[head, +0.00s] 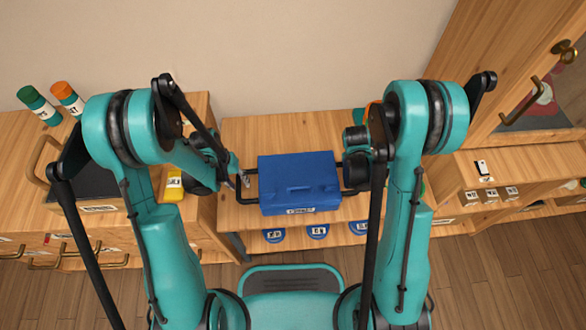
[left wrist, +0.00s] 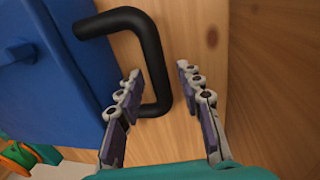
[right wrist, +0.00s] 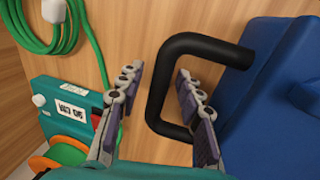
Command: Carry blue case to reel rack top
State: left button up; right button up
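The blue case (head: 299,178) is at the middle of the wooden bench (head: 285,130), with a label on its front edge and a black handle on each side. I cannot tell if it touches the bench. My left gripper (head: 240,180) is at its left handle. In the left wrist view that gripper (left wrist: 158,70) is open, with the black handle bar (left wrist: 154,62) between its fingers. My right gripper is mostly hidden by its arm in the head view. In the right wrist view it (right wrist: 159,70) is open, with the right handle bar (right wrist: 157,95) between its fingers.
Several blue round labelled items (head: 318,231) sit below the bench's front edge. A teal labelled box (right wrist: 70,112) with an orange and green reel is beside the right gripper. A yellow labelled item (head: 173,186) and two bottles (head: 38,103) are on the left. A lower shelf (head: 520,165) is at right.

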jog(key=shift+r, duration=0.15)
pick_arm(q)
notch_tip(320, 180, up, 11)
jog(key=a, duration=0.2)
pick_arm(e)
jog(key=v, duration=1.1)
jog(key=shift+r, duration=0.35)
pick_arm(q)
jog(key=shift+s+r, duration=0.1)
jog(key=shift+r, duration=0.05)
pick_arm(e)
jog(key=shift+a, duration=0.1)
